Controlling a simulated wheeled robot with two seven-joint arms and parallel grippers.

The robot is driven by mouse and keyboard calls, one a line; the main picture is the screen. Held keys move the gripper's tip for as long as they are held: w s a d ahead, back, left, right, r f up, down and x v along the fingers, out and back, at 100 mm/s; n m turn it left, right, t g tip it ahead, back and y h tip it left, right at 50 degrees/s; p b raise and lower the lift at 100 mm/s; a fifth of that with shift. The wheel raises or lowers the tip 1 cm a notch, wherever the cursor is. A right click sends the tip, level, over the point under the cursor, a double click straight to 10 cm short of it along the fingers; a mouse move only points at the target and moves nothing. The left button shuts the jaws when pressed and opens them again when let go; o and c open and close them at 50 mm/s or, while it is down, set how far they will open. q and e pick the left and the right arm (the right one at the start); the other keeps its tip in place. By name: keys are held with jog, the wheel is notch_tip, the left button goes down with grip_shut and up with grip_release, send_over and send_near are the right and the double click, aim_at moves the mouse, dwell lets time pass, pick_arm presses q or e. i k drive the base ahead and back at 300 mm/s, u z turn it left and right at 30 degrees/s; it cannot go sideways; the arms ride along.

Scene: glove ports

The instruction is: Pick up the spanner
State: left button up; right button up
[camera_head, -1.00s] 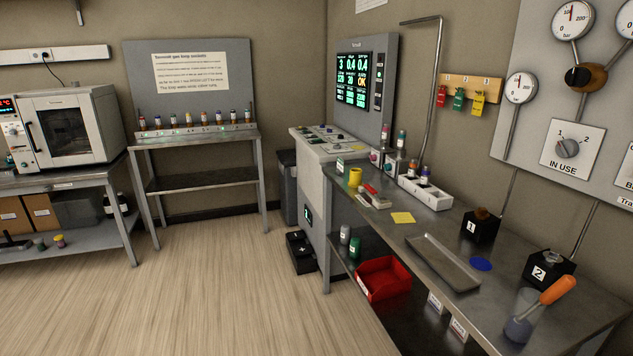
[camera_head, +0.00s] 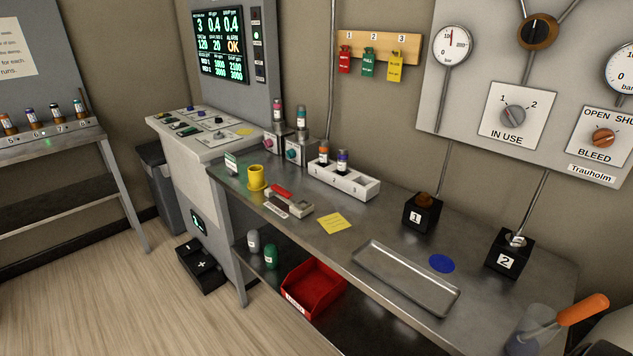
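A tool with a thick orange handle (camera_head: 582,310) leans in a clear beaker (camera_head: 528,338) at the near right end of the steel bench. Its handle points up and to the right. It is the likeliest spanner in view, but its lower end is blurred by the beaker, so I cannot be sure. Neither of my grippers can be made out in the head view.
The steel bench (camera_head: 335,248) bears a shallow metal tray (camera_head: 405,277), a blue disc (camera_head: 441,263), black blocks 1 (camera_head: 422,215) and 2 (camera_head: 507,255), a yellow note (camera_head: 335,223), a yellow cup (camera_head: 256,178) and a white rack (camera_head: 343,182). A red bin (camera_head: 314,288) sits below.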

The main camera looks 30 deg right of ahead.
aim_at(287, 195)
jog(key=z, duration=0.6)
jog(key=i, duration=0.8)
jog(key=z, duration=0.65)
